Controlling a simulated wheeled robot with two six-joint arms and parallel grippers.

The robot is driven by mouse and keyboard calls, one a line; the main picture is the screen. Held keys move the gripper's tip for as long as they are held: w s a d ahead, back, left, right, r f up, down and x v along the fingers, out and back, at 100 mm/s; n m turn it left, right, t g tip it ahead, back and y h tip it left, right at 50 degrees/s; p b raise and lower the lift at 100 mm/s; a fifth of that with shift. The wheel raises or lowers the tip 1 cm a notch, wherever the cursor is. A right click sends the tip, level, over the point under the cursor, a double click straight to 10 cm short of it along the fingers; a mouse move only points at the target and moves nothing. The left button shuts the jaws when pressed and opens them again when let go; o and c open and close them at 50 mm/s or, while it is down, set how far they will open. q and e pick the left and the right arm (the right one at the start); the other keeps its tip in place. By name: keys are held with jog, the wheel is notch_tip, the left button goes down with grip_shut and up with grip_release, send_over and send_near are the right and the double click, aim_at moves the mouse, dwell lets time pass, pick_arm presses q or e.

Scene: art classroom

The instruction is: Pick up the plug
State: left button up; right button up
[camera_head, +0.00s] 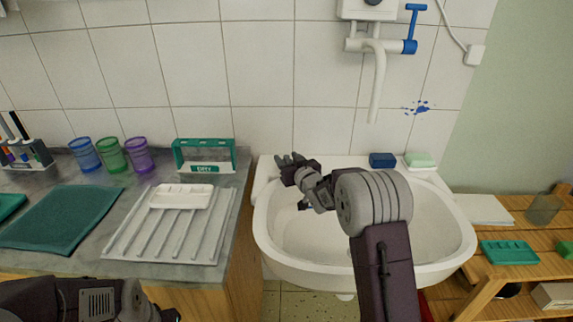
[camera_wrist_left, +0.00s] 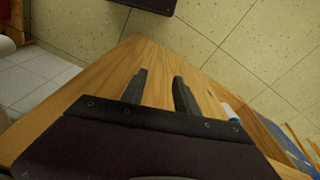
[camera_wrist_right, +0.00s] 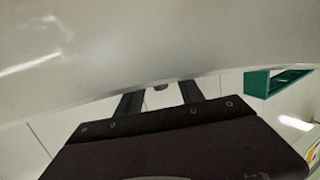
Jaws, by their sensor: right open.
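My right gripper (camera_head: 284,160) is over the left back rim of the white sink (camera_head: 440,235), its fingers pointing up and left. In the right wrist view its two fingers (camera_wrist_right: 160,97) are apart. A small dark thing (camera_wrist_right: 161,87) shows between them against the white sink; it may be the plug, but I cannot tell if the fingers touch it. I cannot make out the plug for sure in the head view, where my right arm hides part of the basin. My left gripper (camera_wrist_left: 160,80) is open and empty, beside a wooden cabinet side.
A tap (camera_head: 378,80) hangs above the sink. A blue sponge (camera_head: 382,160) and a soap dish (camera_head: 420,161) stand on the back rim. Left on the counter are a drying rack (camera_head: 228,215), a green stand (camera_head: 205,156) and coloured cups (camera_head: 111,154). A wooden shelf (camera_head: 520,215) stands right.

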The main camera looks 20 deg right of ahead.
aim_at(283, 155)
jog(key=w, duration=0.4)
jog(key=shift+a+f, duration=0.2)
jog(key=shift+f, duration=0.2)
jog(key=shift+s, duration=0.1)
grip_shut()
jog(key=r+p, duration=0.1)
jog(key=r, duration=0.2)
jog(key=r+p, duration=0.2)
jog(key=r, duration=0.2)
jog(key=shift+s+r, duration=0.2)
jog(key=shift+r, duration=0.05)
jog(key=s+a, duration=0.2)
jog(key=s, duration=0.7)
jog(key=s+a, duration=0.3)
jog(key=s, duration=0.7)
jog(key=shift+a+f+b, duration=0.2)
jog(key=shift+a+b, duration=0.05)
jog(key=shift+b, duration=0.05)
